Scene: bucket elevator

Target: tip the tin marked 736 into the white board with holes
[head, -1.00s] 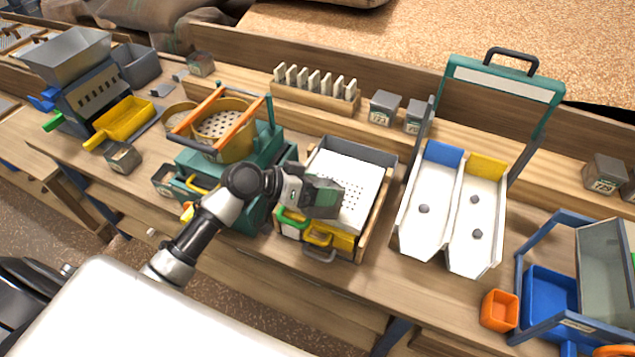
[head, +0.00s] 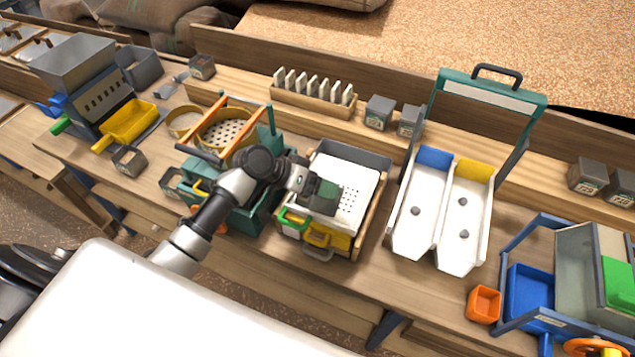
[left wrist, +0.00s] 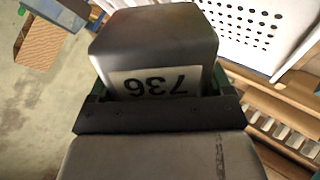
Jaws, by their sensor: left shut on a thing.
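My left gripper (head: 322,194) is above the near left part of the white board with holes (head: 357,180), in the middle of the bench. In the left wrist view the gripper (left wrist: 155,105) is shut on a dark grey tin (left wrist: 155,45). The tin's label reads 736, upside down in that view. The tin's opening is not visible. The white board also shows at the upper right of the left wrist view (left wrist: 250,22), with its rows of round holes. In the head view the gripper and arm hide part of the board, and the tin is hard to make out. My right gripper is not in view.
Green (head: 291,219) and yellow (head: 338,241) parts sit at the board's front. A teal stand with a round sieve (head: 228,132) is left, close to my arm. A white two-lane tray (head: 417,205) is right. Several grey tins, such as one (head: 379,112), stand on the back shelf.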

